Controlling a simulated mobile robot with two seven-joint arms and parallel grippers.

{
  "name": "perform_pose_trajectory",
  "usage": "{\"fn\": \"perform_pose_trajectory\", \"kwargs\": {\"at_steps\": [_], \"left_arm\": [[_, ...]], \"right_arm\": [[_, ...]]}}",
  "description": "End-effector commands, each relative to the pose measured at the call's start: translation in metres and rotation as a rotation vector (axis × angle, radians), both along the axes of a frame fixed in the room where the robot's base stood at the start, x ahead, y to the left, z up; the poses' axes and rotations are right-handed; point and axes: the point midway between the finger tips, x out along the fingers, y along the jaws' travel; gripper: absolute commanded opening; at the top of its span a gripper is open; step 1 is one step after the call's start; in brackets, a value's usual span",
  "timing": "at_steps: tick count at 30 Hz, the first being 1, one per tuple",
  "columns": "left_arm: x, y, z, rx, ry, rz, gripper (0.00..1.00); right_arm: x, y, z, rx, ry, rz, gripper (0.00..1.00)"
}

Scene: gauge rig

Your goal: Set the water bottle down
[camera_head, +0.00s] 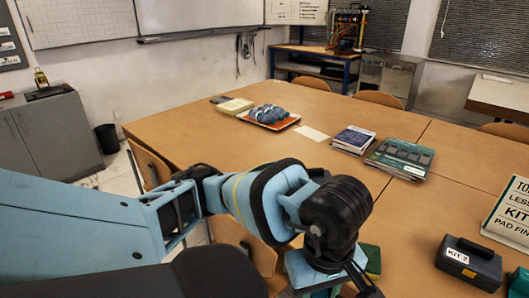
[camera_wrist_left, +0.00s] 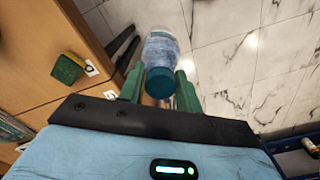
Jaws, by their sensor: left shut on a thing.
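The water bottle (camera_wrist_left: 161,50) is clear with a dark teal cap (camera_wrist_left: 160,82), and shows in the left wrist view. My left gripper (camera_wrist_left: 160,90) is shut on it, with a green finger on each side near the cap. The cap end is nearest the wrist camera. In that view the bottle appears against the tiled floor, just right of the wooden table's edge (camera_wrist_left: 100,50). Whether any of it is over the table I cannot tell. In the head view my left arm and wrist hide the bottle. My right gripper is not in view.
A green and yellow sponge (camera_wrist_left: 68,68) lies on the table near its edge. The table (camera_head: 240,150) also holds an orange tray (camera_head: 250,122), books (camera_head: 400,158) and a dark KIT 2 case (camera_head: 470,262). Bare tabletop lies between the tray and my arm.

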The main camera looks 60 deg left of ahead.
Motion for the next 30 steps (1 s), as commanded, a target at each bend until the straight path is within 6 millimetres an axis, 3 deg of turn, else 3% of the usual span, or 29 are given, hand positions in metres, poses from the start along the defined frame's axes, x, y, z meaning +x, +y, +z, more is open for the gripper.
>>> {"fn": "perform_pose_trajectory", "kwargs": {"at_steps": [21, 30], "left_arm": [[0.028, -0.001, -0.027, 0.001, -0.006, -1.004, 0.00], [0.033, -0.001, -0.033, 0.003, -0.006, -1.222, 0.00]], "right_arm": [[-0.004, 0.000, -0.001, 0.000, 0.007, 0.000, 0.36], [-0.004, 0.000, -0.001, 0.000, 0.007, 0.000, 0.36]]}}
